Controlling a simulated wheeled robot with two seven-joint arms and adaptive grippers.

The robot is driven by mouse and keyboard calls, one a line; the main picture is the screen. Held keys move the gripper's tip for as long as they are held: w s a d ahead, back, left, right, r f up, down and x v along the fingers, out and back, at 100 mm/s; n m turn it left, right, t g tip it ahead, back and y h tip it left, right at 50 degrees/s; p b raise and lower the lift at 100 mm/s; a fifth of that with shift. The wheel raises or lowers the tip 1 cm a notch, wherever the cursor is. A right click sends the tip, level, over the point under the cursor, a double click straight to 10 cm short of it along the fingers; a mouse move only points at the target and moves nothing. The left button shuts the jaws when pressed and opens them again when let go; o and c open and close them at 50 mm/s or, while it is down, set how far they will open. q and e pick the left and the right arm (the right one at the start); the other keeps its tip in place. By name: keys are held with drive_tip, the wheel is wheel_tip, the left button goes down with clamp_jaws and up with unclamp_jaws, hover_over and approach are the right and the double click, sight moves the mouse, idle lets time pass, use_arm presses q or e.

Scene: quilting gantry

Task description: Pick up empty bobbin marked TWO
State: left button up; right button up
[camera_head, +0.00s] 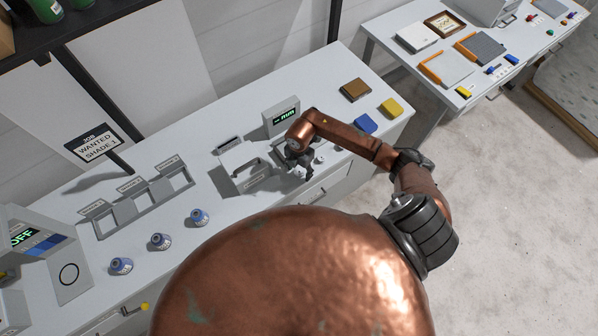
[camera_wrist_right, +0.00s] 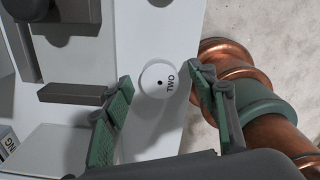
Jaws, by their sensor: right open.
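The white round bobbin marked TWO (camera_wrist_right: 158,82) lies flat on the light worktop near its front edge, with a dark centre hole, in the right wrist view. My right gripper (camera_wrist_right: 160,77) is open, with one green-padded finger on each side of the bobbin in that view. I cannot tell how high the fingers are above it. In the head view the right gripper (camera_head: 302,163) is over the workbench, just in front of the display unit. Small white round pieces show beside it, but their marks are too small to read. My left gripper is not in view.
A grey display unit (camera_head: 281,117) and a grey tray (camera_head: 252,176) stand close to the right gripper. Several thread spools, including one spool (camera_head: 199,217), stand to the left.

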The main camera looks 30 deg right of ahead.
drive_tip(key=shift+s, duration=0.15)
drive_tip(key=shift+w, duration=0.2)
drive_tip(key=c, duration=0.9)
